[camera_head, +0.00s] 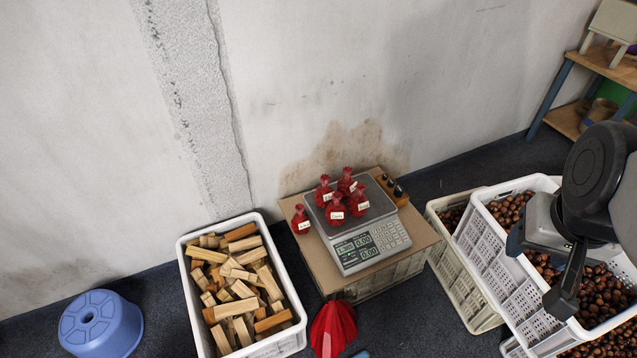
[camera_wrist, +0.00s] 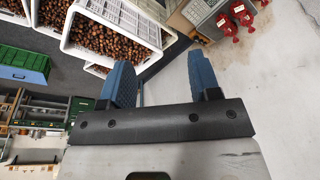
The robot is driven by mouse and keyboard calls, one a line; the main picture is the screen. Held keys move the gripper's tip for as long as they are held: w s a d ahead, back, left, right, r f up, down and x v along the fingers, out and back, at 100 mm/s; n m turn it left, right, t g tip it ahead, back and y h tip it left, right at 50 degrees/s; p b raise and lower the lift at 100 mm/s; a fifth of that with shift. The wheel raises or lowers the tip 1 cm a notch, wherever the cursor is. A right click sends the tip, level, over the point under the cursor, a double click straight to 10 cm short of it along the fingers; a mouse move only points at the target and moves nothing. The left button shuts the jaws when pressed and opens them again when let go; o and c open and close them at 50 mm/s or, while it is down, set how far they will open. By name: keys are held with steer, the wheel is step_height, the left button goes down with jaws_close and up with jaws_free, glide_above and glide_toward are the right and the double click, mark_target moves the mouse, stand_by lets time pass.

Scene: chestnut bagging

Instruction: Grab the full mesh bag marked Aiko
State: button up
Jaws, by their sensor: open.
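Several red mesh bags with white name labels stand together in the head view. Most, such as the front middle bag (camera_head: 336,210), are on the weighing scale (camera_head: 376,243). One bag (camera_head: 301,221) is at the left, beside the scale. The labels are too small to read for certain, so I cannot tell which bag is marked Aiko. My gripper (camera_head: 560,290) is at the right, over the chestnut crates and well away from the bags. In the wrist view its blue fingers (camera_wrist: 161,78) are apart with nothing between them; red bags (camera_wrist: 224,22) show at the top right.
The scale stands on a cardboard-topped crate (camera_head: 424,238) against the wall. White crates of chestnuts (camera_head: 492,258) stand to its right. A crate of wood pieces (camera_head: 186,285), a blue stool (camera_head: 98,325) and a red folded object (camera_head: 332,328) are on the floor. Shelving (camera_head: 548,103) is far right.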

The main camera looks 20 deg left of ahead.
steer(key=shift+o, duration=0.2)
steer(key=shift+o, duration=1.1)
